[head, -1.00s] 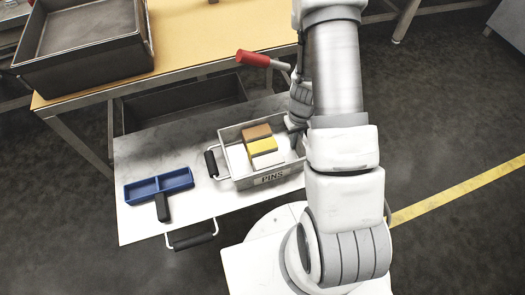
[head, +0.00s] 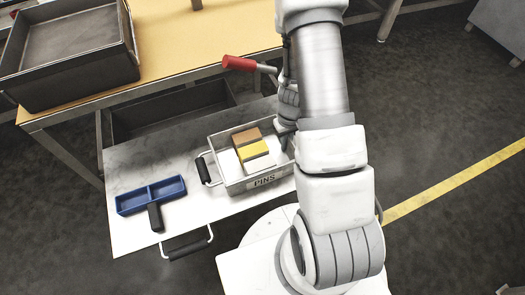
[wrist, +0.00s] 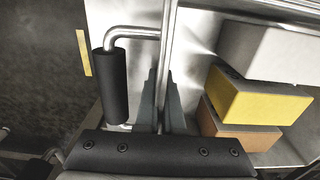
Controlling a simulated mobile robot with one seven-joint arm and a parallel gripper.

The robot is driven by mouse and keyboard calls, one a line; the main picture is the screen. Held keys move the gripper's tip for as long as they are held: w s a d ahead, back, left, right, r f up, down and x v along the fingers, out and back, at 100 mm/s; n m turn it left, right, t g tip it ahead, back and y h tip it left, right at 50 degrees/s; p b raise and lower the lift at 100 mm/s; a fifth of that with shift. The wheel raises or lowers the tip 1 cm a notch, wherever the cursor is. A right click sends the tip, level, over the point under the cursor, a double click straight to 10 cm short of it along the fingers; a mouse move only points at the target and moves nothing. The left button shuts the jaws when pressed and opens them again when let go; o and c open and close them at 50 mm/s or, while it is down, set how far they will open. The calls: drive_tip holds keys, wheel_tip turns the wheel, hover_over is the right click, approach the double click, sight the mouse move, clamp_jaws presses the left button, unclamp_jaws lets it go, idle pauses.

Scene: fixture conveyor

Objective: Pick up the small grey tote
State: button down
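The small grey tote (head: 228,184) stands on the white cart top, marked PINS on its front. It holds a brown block (head: 246,137), a yellow block (head: 253,150) and a white block, all clear in the wrist view. My gripper (wrist: 161,72) is at the tote's right end, where my arm hides it in the head view. In the wrist view its narrow-set fingers straddle the tote's end wall (wrist: 168,30) and appear closed on it. The black end handle (wrist: 115,85) is just left of the fingers, outside the wall.
A blue divided tray (head: 150,196) with a black grip lies on the cart (head: 128,235) left of the tote. Behind is a yellow-topped table (head: 170,45) with a large dark tote (head: 75,85). A red-handled lever (head: 238,63) juts out behind the small tote.

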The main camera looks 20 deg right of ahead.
drive_tip(key=shift+r, duration=0.1)
drive_tip(key=shift+r+p, duration=0.35)
drive_tip(key=shift+r, duration=0.2)
wheel_tip(320, 180, up, 3)
drive_tip(key=shift+f+p, duration=0.1)
drive_tip(key=shift+p, duration=0.65)
drive_tip(key=s+d+r+p, duration=0.2)
drive_tip(key=s+d+r, duration=0.5)
drive_tip(key=d, duration=0.2)
drive_tip(key=shift+s, duration=0.3)
drive_tip(key=shift+w, duration=0.1)
